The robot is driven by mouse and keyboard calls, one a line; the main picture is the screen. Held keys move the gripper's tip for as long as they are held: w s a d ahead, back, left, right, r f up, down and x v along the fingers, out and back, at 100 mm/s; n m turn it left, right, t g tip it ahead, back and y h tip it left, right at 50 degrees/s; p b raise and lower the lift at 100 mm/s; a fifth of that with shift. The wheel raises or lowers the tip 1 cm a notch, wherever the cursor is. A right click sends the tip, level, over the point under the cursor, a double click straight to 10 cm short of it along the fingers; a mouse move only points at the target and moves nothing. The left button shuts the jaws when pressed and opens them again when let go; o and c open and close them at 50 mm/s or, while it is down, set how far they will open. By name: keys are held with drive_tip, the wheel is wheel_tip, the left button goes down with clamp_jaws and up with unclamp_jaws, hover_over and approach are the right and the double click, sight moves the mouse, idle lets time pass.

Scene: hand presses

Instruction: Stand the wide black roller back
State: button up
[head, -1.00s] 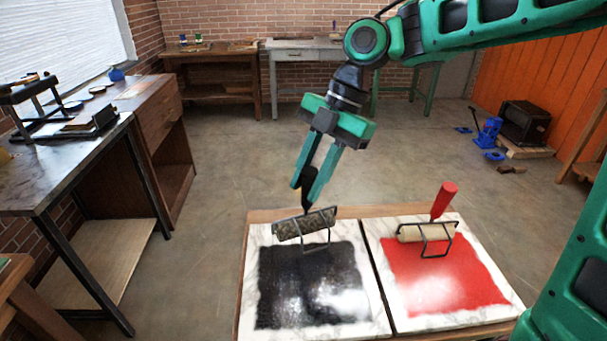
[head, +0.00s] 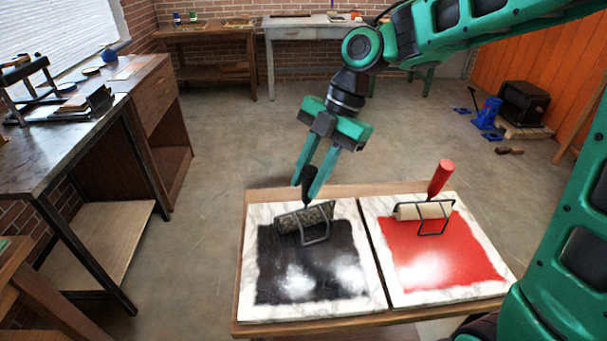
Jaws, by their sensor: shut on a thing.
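The wide black roller (head: 305,217) is over the back part of the black ink patch (head: 305,262) on the left marble slab (head: 252,222). Its wire frame leans forward over the ink, and its black handle (head: 309,178) points up. My gripper (head: 306,188) is shut on that handle from above, with one finger on each side. The roller looks very low over the slab or resting on it; I cannot tell which. A slimmer roller with a red handle (head: 440,180) stands at the back of the red ink (head: 435,258) on the right slab.
Both slabs sit side by side on a wooden table (head: 350,190). A dark-topped bench (head: 65,145) stands at the left. Open floor lies behind the table. Blue and black equipment (head: 525,103) stands by the orange wall at the back right.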

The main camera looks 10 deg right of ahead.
idle(0.4)
drive_tip(key=o, duration=1.5)
drive_tip(key=shift+c, duration=0.2)
drive_tip(key=shift+r, duration=0.1)
drive_tip(key=v, duration=0.9)
